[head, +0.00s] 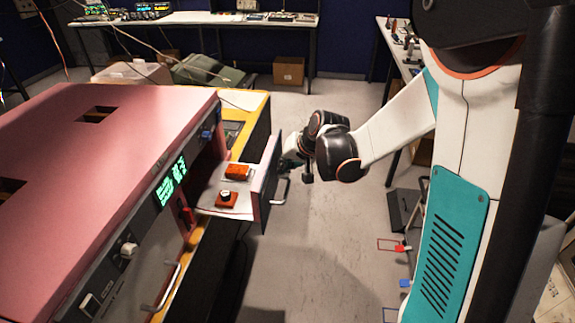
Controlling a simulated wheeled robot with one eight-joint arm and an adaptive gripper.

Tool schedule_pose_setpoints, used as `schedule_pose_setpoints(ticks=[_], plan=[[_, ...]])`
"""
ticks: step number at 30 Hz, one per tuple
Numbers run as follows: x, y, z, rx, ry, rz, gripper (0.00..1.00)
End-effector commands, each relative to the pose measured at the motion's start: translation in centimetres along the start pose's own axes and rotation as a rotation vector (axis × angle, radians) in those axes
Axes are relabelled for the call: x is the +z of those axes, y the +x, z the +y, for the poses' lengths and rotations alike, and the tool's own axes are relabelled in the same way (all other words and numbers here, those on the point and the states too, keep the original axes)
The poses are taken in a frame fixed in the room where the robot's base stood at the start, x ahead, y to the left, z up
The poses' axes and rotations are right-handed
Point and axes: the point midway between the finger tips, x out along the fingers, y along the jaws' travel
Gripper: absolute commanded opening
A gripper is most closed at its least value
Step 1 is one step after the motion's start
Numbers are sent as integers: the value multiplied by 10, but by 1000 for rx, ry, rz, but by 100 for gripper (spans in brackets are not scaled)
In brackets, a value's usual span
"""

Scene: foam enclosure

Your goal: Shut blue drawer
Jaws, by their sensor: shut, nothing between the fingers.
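The drawer (270,178) stands pulled out of the pink cabinet on the left. Its front panel looks dark grey-blue, with a pale handle (284,190) on the outer face. Two orange items (237,172) (227,199) sit in or on the open drawer. My gripper (291,158) is at the far end of the drawer front, close to its outer side. It is shut and empty. Its fingertips are small and partly hidden, so I cannot tell whether they touch the panel.
The pink cabinet (120,130) has a green display, knobs and another closed drawer front with a handle (168,288). Clear grey floor (310,260) lies right of the open drawer. A bench (215,18) with equipment and a cardboard box (289,71) stand behind.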

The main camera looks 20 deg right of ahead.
Motion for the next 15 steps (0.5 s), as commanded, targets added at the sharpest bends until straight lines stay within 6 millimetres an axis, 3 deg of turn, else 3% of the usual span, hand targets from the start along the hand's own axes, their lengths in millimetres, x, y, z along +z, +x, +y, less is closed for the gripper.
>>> schedule_pose_setpoints(ticks=[8, 15], plan=[[0, 2, -4, -1, -1, -1, 0], [1, 18, -35, -2, -4, -3, 0]])
